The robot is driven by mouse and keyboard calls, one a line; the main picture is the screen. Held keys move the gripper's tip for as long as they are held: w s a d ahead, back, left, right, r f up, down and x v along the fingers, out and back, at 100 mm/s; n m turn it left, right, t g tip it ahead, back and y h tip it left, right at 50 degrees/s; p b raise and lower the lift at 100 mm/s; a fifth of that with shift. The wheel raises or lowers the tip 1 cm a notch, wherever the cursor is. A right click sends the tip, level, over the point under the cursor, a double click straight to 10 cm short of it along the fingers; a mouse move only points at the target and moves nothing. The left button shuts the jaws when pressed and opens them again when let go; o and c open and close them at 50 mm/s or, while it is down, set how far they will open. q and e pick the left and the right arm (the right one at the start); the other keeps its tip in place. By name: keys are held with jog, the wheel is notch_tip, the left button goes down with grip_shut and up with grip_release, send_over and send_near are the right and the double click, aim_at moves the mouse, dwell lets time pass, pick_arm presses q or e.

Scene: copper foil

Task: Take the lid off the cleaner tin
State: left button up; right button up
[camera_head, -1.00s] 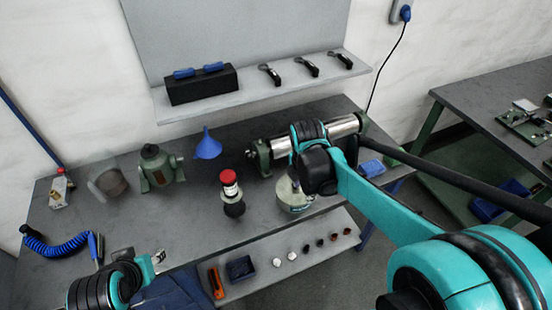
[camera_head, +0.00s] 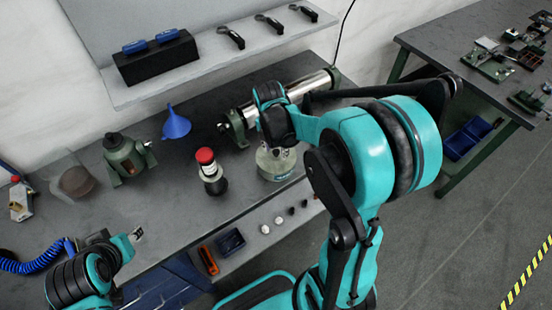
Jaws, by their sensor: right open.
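A round, pale grey-green tin (camera_head: 277,166), likely the cleaner tin, stands upright on the workbench near its front edge. My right gripper (camera_head: 280,143) is directly over the tin, pointing down. It is open, and the wrist hides most of its fingers and the tin's top, so I cannot tell whether they touch the lid. My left gripper (camera_head: 137,234) is low over the left front of the bench, far from the tin. Its jaw opening is too small to judge.
A red-capped bottle (camera_head: 208,172) stands left of the tin. A metal roller (camera_head: 308,86) lies behind it. A blue funnel (camera_head: 176,124) and a green device (camera_head: 124,158) are further left. Small knobs line the lower front ledge. A second table (camera_head: 450,45) is at the right.

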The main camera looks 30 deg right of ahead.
grip_shut()
jog(key=shift+r, duration=0.1)
